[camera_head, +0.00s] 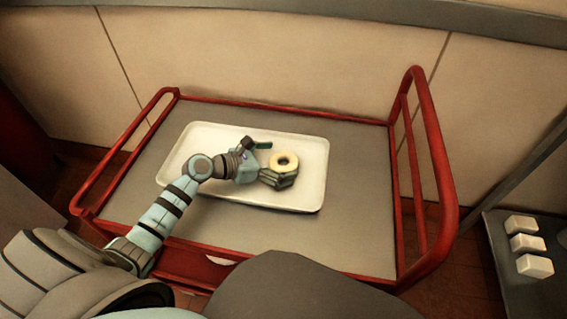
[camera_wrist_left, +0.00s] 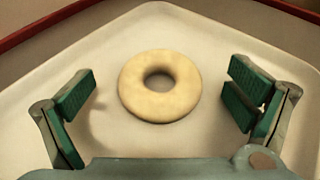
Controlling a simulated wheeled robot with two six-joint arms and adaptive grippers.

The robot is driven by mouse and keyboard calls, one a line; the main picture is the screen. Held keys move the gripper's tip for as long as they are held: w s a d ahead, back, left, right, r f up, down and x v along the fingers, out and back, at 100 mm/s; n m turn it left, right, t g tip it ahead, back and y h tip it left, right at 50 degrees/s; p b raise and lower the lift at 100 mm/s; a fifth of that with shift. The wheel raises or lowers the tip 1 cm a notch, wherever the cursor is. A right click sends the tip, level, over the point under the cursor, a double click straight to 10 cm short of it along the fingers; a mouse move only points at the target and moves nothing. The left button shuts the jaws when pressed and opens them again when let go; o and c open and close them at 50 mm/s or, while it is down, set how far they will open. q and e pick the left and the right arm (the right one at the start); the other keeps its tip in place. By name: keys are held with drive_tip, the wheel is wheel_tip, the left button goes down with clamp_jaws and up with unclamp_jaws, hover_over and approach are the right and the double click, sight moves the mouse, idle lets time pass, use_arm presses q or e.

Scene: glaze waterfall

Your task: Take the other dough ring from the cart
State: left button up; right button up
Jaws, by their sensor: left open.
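One pale dough ring (camera_head: 284,160) is on the white tray (camera_head: 310,190) on the cart (camera_head: 150,190). In the left wrist view the dough ring (camera_wrist_left: 160,86) lies in the middle, between the spread green fingers of my left gripper (camera_wrist_left: 160,100). The fingers stand apart from the ring on both sides, with tray showing between. In the head view my left gripper (camera_head: 268,162) is over the tray at the ring, and one finger covers part of the ring's near edge. My right gripper is not seen.
The cart has red rails, with a tall red handle (camera_head: 430,170) at the right. Several white blocks (camera_head: 526,243) sit on a dark surface at the far right. A tiled wall (camera_head: 270,60) stands behind the cart. The grey cart top is bare around the tray.

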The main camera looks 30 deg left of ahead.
use_arm(q)
drive_tip(key=shift+w+d, duration=0.15)
drive_tip(key=c, duration=1.3)
drive_tip(key=shift+o, duration=0.2)
drive_tip(key=shift+r, duration=0.1)
